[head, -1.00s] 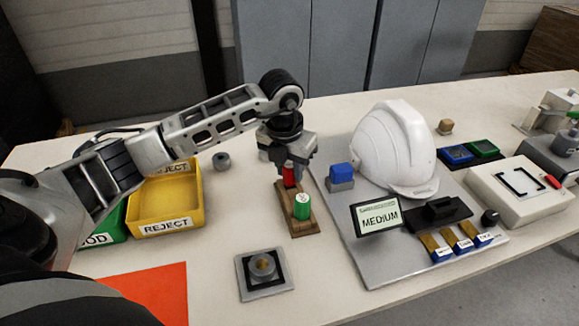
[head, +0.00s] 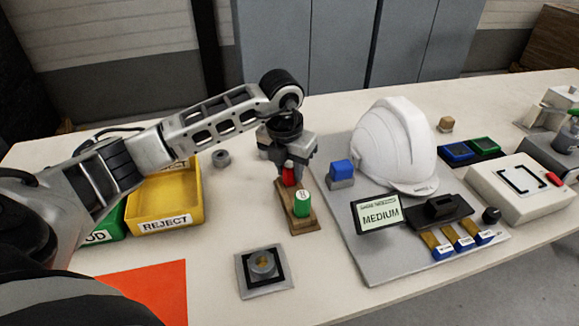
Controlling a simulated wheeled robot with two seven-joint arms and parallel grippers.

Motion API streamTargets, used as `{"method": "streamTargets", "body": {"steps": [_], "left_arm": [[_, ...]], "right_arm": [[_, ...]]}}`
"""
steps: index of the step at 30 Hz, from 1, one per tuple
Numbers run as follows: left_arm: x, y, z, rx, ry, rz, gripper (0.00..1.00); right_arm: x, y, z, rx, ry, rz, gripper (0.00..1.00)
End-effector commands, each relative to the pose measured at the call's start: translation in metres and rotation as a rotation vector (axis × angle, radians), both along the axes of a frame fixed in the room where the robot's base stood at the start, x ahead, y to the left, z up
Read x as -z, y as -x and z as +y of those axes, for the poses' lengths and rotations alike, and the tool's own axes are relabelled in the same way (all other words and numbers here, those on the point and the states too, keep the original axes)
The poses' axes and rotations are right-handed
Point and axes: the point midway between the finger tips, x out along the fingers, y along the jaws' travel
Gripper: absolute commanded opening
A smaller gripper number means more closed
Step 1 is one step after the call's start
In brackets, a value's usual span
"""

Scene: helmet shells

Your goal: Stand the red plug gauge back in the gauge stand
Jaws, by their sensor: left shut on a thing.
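The red plug gauge (head: 289,176) is between the fingers of my left gripper (head: 287,168), which points down and is shut on it. The gauge is over the back part of the wooden gauge stand (head: 301,227). I cannot tell whether its lower end sits in the stand, as the green gauge and the gripper hide part of it. The green plug gauge (head: 302,203) stands upright in the front part of the stand. My right gripper is not in view.
A yellow REJECT bin (head: 167,222) and a green bin (head: 100,230) stand at left. A grey plate (head: 345,240) at right carries a white helmet (head: 391,145), a MEDIUM display (head: 380,214) and labelled blocks. A square fixture (head: 264,272) lies in front.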

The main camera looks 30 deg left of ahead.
Motion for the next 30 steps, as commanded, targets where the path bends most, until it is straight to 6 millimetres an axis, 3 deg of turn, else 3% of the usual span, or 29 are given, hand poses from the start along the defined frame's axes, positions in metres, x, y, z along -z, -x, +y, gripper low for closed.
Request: {"method": "streamTargets", "body": {"steps": [4, 5, 7, 21, 30], "left_arm": [[0.0, 0.0, 0.0, 0.0, 0.0, 0.0, 0.12], [0.0, 0.0, 0.0, 0.0, 0.0, 0.0, 0.34], [0.0, 0.0, 0.0, 0.0, 0.0, 0.0, 0.53], [-0.002, 0.0, 0.0, 0.0, 0.0, -0.002, 0.54], [-0.074, 0.01, -0.001, 0.001, 0.0, -0.007, 0.54]], "right_arm": [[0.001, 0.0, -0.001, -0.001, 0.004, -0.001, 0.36], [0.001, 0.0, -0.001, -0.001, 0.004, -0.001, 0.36], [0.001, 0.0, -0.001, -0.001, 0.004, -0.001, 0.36], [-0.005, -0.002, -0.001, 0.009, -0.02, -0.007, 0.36], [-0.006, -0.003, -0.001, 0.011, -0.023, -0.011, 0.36]]}}
